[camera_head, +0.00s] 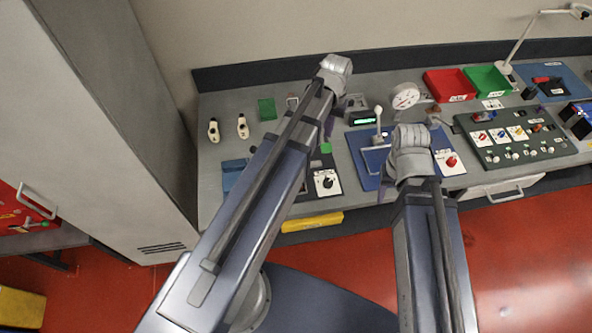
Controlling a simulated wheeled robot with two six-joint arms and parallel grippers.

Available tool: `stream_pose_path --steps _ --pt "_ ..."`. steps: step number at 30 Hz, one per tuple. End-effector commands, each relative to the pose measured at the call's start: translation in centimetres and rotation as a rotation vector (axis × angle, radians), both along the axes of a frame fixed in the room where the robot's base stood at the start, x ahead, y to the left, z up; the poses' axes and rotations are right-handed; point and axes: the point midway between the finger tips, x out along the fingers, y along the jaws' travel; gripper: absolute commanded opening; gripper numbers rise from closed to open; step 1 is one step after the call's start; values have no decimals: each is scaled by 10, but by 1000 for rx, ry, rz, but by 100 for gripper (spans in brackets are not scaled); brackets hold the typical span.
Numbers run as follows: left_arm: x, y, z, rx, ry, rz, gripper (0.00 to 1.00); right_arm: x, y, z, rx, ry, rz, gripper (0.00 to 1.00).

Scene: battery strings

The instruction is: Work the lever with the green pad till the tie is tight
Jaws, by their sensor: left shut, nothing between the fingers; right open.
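A small bright green pad (326,148) shows just right of my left forearm, low on the bench among dark parts. The lever that bears it and the tie are mostly hidden behind my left arm, so I cannot tell how tight the tie is. My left gripper (329,127) is shut and empty, mostly hidden by its own arm, just above the green pad in the picture; I cannot tell whether they touch. My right gripper (384,183) is open and empty, mostly hidden by its wrist, over the front of a blue panel (361,155).
A white ball-topped lever (378,112) stands on the blue panel. A round gauge (405,96), a red bin (449,85) and a green bin (487,81) stand behind. A switch panel (515,136) fills the right. A tall grey cabinet (110,110) bounds the left.

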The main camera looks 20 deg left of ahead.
Motion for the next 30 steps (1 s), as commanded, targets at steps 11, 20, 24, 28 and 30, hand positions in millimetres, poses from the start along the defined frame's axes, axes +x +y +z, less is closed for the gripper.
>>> stream_pose_path --steps 11,20,24,28,30 --pt "0 0 -4 0 0 0 0 0 0 -4 0 0 1 50" --pt "-2 -1 -18 0 0 0 0 0 0 -18 -1 0 4 50" --pt "-2 -1 -24 0 0 0 0 0 0 -24 -1 0 5 50" --pt "-3 -2 -29 0 0 0 0 0 0 -29 -1 0 6 50" --pt "-3 -2 -32 0 0 0 0 0 0 -32 -1 0 7 50"
